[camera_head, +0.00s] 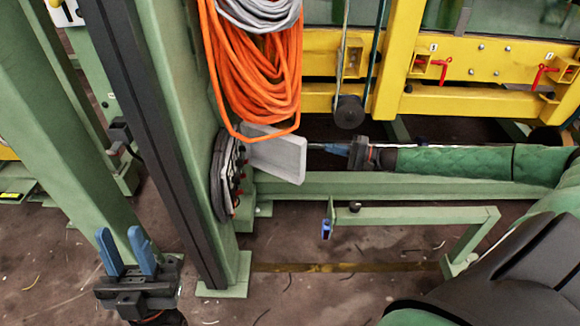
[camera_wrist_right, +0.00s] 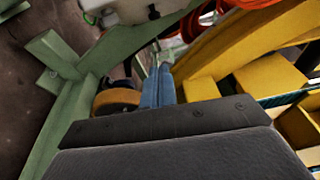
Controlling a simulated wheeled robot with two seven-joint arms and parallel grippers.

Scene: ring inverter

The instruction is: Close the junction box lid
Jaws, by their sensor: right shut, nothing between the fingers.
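My right gripper (camera_head: 314,147) comes in from the right, just right of the lid's outer edge. Its blue fingers are together and empty; I cannot tell whether they touch the lid. They also show in the right wrist view (camera_wrist_right: 164,72). A pale grey part beyond them there may be the lid, but it is unclear. My left gripper (camera_head: 120,238) is open and empty, low at the left, pointing up.
An orange cable coil (camera_head: 250,70) hangs just above the lid and reaches down to its top edge. A yellow frame (camera_head: 400,60) with red handles stands behind my right arm. A low green rail (camera_head: 415,215) lies below it. The green post (camera_head: 185,120) separates my left gripper from the box.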

